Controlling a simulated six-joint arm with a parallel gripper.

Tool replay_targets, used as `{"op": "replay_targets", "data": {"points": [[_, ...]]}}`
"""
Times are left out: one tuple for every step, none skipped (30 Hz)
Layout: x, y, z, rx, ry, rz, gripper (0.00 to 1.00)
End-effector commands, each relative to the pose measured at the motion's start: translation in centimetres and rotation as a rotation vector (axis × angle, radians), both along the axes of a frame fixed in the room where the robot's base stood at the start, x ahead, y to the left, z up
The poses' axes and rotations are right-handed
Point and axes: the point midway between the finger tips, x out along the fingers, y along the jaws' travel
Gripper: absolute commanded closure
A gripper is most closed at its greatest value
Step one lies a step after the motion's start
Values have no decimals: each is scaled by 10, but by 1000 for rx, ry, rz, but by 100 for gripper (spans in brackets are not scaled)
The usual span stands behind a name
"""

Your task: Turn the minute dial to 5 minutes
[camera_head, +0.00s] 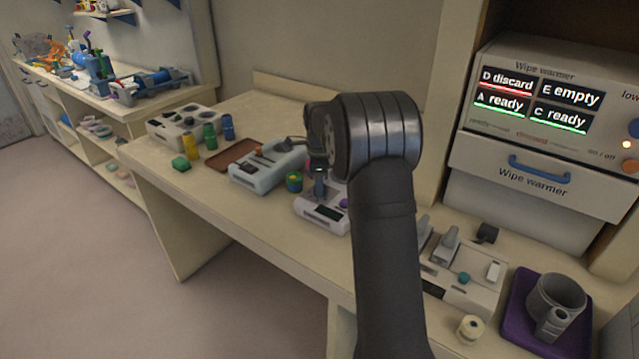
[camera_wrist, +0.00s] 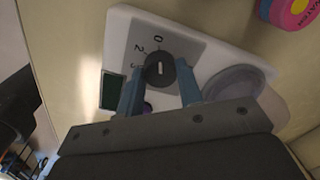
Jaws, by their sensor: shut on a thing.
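The minute dial (camera_wrist: 160,70) is a round black knob with a short white mark, on the grey face plate of a white timer unit (camera_wrist: 117,50). I cannot tell which figure the mark points at. In the head view the unit (camera_head: 322,213) sits on the bench under my gripper (camera_head: 319,184), and my wrist hides part of it.
A grey mug (camera_head: 556,290) on a purple tray (camera_head: 518,309) is at right.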

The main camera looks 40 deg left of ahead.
Motion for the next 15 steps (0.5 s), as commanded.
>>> {"op": "replay_targets", "data": {"points": [[0,0,0,0,0,7,90],[0,0,0,0,0,14,90],[0,0,0,0,0,25,90],[0,0,0,0,0,35,90],[0,0,0,0,0,47,90],[0,0,0,0,0,65,90],[0,0,1,0,0,81,90],[0,0,1,0,0,98,90],[0,0,1,0,0,125,90],[0,0,1,0,0,146,90],[0,0,1,0,0,168,90],[0,0,1,-1,-1,201,90],[0,0,1,-1,-1,226,90],[0,0,1,-1,-1,253,90],[0,0,1,0,-1,290,90]]}}
